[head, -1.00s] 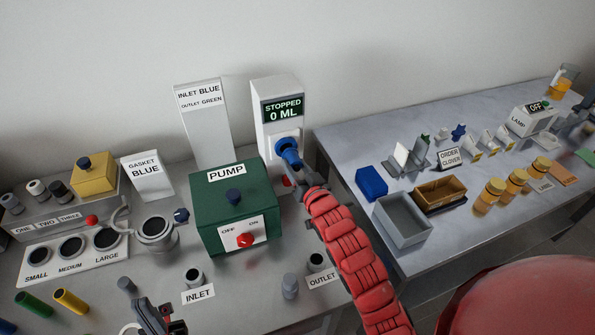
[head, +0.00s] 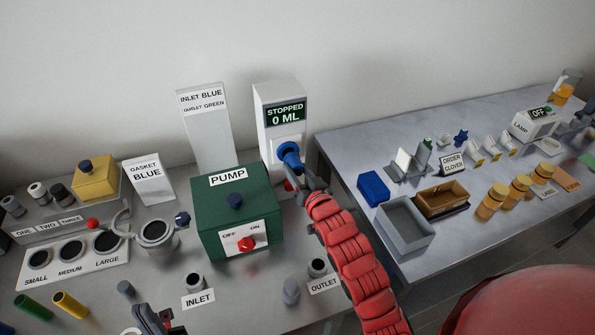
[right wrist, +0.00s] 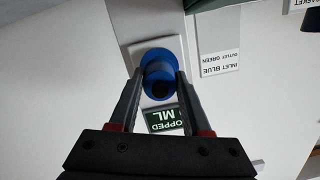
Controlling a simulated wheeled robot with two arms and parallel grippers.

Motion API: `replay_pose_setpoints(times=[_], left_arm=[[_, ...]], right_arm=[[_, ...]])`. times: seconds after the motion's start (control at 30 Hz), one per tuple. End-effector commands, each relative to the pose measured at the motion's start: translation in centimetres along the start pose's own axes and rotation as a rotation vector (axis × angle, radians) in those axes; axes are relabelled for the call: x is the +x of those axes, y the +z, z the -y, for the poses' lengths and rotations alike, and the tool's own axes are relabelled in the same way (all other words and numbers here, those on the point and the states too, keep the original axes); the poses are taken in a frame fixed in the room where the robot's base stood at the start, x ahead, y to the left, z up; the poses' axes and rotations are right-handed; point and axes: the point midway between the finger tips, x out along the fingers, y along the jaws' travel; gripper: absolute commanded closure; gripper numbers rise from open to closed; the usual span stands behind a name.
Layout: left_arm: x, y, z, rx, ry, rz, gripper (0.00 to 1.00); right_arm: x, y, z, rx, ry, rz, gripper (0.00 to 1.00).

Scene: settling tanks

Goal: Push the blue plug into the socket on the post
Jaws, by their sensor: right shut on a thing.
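The blue plug (head: 289,155) is at the front of the post (head: 279,95), against or very near the pale socket plate below the display reading STOPPED 0 ML. In the right wrist view the blue plug (right wrist: 158,75) covers the middle of the square white plate (right wrist: 155,50), so the socket itself is hidden. My right gripper (head: 303,172) is shut on the plug, with one finger on each side (right wrist: 160,92). How deep the plug sits cannot be told. My left gripper (head: 160,322) is at the bottom edge, partly cut off, over the bench and away from the post.
The green pump box (head: 238,215) stands left of the post, with a red knob at its front. The outlet (head: 317,268) and inlet (head: 195,282) stubs stand in front. A second table (head: 350,150) with trays and jars lies to the right.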

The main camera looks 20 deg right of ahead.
Motion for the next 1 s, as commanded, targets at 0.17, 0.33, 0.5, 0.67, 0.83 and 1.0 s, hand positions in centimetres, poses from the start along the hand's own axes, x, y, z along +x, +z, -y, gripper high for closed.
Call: replay_pose_setpoints(times=[0.17, 0.33, 0.5, 0.67, 0.83, 1.0], left_arm=[[0.0, 0.0, 0.0, 0.0, 0.0, 0.0, 1.0], [-0.1, 0.0, 0.0, 0.0, 0.0, 0.0, 1.0], [-0.3, 0.1, 0.0, 0.0, 0.0, 0.0, 1.0], [-0.5, 0.1, 0.0, 0.0, 0.0, 0.0, 1.0], [-0.7, 0.1, 0.0, 0.0, 0.0, 0.0, 1.0], [-0.8, 0.1, 0.0, 0.0, 0.0, 0.0, 1.0]], right_arm=[[0.0, 0.0, 0.0, 0.0, 0.0, -0.001, 1.0], [0.2, 0.0, 0.0, 0.0, 0.0, -0.001, 1.0], [0.6, -0.1, 0.0, 0.001, 0.0, -0.001, 1.0], [0.9, -0.1, 0.0, 0.001, 0.0, -0.001, 1.0], [1.2, -0.1, 0.0, 0.001, 0.0, -0.001, 1.0], [1.5, -0.1, 0.0, 0.001, 0.0, 0.0, 1.0]])
